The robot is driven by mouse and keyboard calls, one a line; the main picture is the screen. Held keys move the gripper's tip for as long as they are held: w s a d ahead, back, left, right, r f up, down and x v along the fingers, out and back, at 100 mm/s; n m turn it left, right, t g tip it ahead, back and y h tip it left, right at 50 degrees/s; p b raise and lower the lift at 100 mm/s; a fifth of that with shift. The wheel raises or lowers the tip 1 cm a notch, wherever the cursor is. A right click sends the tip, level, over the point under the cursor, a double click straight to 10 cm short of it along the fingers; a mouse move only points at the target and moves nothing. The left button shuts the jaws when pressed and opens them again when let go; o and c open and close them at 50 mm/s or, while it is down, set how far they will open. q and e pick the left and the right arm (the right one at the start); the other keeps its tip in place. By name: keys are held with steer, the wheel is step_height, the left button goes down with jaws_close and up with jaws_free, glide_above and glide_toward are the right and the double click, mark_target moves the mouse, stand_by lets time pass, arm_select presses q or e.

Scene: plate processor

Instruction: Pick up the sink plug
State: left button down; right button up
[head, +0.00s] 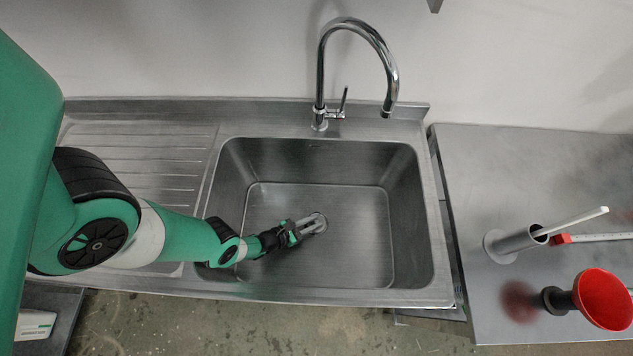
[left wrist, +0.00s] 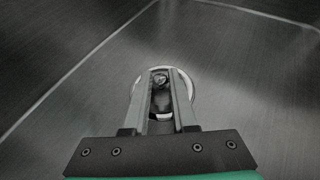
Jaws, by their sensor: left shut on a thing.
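The sink plug (left wrist: 161,79) shows in the left wrist view as a small dark piece between my fingers, with a pale round rim around it. In the head view the round drain spot (head: 318,221) lies on the floor of the steel sink basin (head: 350,265). My left gripper (head: 313,226) reaches down into the basin, its fingertips over this spot. In the left wrist view the gripper (left wrist: 162,76) is shut on the plug's middle. The fingers partly hide the plug, and I cannot tell whether it is clear of the drain. My right gripper is not in view.
A chrome tap (head: 320,75) arches over the back right of the basin. A ribbed drainboard (head: 160,150) lies to the left. On the steel table (head: 480,170) to the right stand a brush in a holder (head: 515,241) and a red plunger (head: 605,298).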

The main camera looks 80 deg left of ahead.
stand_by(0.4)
arm_select(q)
step_height(320, 180, up, 28)
steer(key=p, duration=2.4)
